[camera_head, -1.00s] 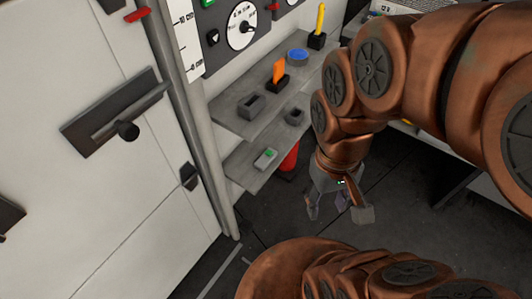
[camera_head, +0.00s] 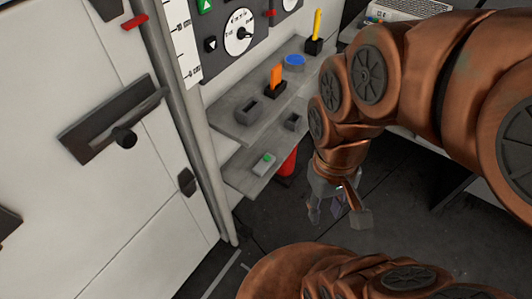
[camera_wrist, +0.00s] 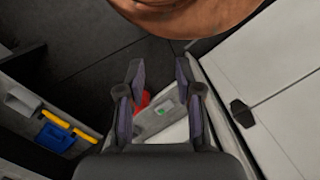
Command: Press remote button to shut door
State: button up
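The remote (camera_head: 264,163) is a small light grey box with a green button, lying on the lower grey shelf. In the wrist view the remote (camera_wrist: 166,108) shows between my gripper's fingers, beyond them. My gripper (camera_head: 320,216) hangs to the right of the lower shelf, apart from the remote. In the wrist view my gripper (camera_wrist: 158,70) has its two fingers spread with nothing held between them. A white door-like panel (camera_head: 90,195) with a dark handle (camera_head: 118,120) stands at the left. I cannot tell whether it is the task's door.
The upper shelf (camera_head: 232,122) holds an orange-handled tool (camera_head: 276,80), a blue round item (camera_head: 294,61) and a yellow-handled tool (camera_head: 316,30). A red object (camera_head: 288,164) stands behind the lower shelf. The dark floor (camera_head: 400,185) right of the shelves is open.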

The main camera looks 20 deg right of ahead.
grip_shut()
dwell(1.3)
